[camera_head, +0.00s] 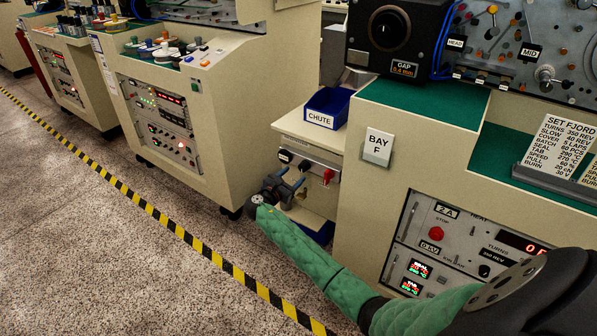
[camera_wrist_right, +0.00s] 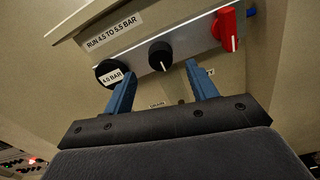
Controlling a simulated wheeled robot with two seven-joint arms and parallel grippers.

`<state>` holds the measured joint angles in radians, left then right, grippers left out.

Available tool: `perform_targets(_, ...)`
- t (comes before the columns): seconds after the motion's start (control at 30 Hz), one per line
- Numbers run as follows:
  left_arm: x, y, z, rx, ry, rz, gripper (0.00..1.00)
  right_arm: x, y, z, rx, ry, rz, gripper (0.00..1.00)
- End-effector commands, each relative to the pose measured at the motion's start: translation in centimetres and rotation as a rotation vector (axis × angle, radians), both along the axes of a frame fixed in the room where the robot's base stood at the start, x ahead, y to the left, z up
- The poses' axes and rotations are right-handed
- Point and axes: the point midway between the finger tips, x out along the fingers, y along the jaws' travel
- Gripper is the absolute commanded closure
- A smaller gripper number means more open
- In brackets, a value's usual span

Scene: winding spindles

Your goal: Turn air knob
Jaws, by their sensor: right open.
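The black air knob (camera_wrist_right: 160,55) with a white pointer line sits in the middle of a pale metal strip in the right wrist view. In the head view the knob (camera_head: 304,165) shows small on the panel below the chute. My right gripper (camera_wrist_right: 161,72) is open, its two blue fingers pointing at the panel. The knob appears between and just past the fingertips, and nothing is held; I cannot tell whether they touch it. In the head view my right gripper (camera_head: 287,186) is in front of the panel. My left gripper is not in view.
Left of the knob is a round black gauge (camera_wrist_right: 112,73) marked 4.6 BAR; right of it is a red handle (camera_wrist_right: 226,27). A label (camera_wrist_right: 111,34) above reads "RUN 4.5 TO 5.5 BAR". A blue chute bin (camera_head: 327,106) stands above. The Bay F cabinet (camera_head: 352,220) is close on the right.

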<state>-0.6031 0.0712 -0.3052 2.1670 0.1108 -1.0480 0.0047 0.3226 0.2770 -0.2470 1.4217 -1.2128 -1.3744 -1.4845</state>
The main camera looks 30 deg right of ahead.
Motion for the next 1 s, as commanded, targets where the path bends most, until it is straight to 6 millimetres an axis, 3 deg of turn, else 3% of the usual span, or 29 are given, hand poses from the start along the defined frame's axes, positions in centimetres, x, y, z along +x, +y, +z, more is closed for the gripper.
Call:
perform_targets(0.3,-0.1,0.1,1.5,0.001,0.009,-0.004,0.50,1.4,-3.5,0.0,0.000,-0.001,0.000,0.43)
perform_targets(0.67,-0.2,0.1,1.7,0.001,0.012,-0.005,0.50,1.7,-4.1,0.0,0.002,-0.001,0.000,0.43)
perform_targets(0.7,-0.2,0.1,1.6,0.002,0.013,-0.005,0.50,1.7,-4.1,0.0,0.002,-0.001,0.000,0.44)
perform_targets(0.9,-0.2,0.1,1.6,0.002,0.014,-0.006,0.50,1.6,-4.1,0.0,0.002,-0.001,0.000,0.84)
perform_targets(1.0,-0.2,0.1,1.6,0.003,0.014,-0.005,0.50,1.6,-4.1,-0.1,0.002,-0.001,0.000,0.87)
